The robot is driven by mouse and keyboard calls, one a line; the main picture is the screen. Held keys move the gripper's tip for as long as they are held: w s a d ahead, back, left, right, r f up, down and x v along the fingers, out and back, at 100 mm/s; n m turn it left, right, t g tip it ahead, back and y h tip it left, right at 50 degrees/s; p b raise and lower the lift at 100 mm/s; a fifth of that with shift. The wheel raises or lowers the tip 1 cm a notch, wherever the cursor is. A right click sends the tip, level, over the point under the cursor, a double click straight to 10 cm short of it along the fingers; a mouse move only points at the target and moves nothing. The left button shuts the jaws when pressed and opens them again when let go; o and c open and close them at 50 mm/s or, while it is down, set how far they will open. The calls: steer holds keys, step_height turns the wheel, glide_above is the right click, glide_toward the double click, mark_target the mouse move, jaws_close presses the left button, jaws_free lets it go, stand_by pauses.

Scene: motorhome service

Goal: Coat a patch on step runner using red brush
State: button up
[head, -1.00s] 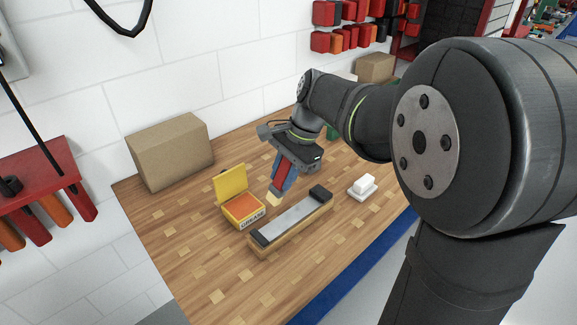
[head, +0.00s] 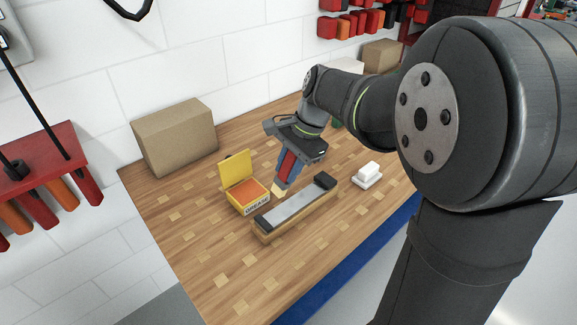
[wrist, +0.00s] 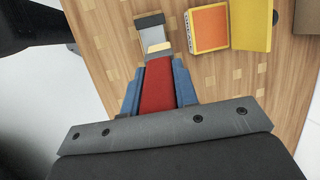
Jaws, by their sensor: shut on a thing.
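The red brush (wrist: 158,88) is in my gripper (wrist: 159,85), whose blue fingers are shut on its handle; it also shows in the head view (head: 286,164). Its pale bristles (head: 277,188) point down, just behind the step runner. The step runner (head: 295,206) is a grey strip with black ends on a wooden base. In the wrist view the bristles (wrist: 158,47) overlap the runner (wrist: 151,35); I cannot tell whether they touch it. The open yellow grease box (head: 257,208), with orange contents, stands left of the brush, its lid (head: 236,168) raised.
A cardboard box (head: 174,140) stands at the back left of the wooden bench (head: 195,240). A white block on a small dish (head: 368,180) lies right of the runner. The front left of the bench is clear. A red tool rack (head: 40,165) hangs at left.

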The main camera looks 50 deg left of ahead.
steer(key=shift+f, duration=3.55)
steer(key=shift+w+f, duration=0.25)
steer(key=shift+w, duration=5.35)
steer(key=shift+s, duration=5.45)
steer(key=shift+s+r, duration=0.15)
steer(key=shift+s, duration=0.05)
steer(key=shift+r, duration=3.9)
steer(key=shift+w, duration=0.1)
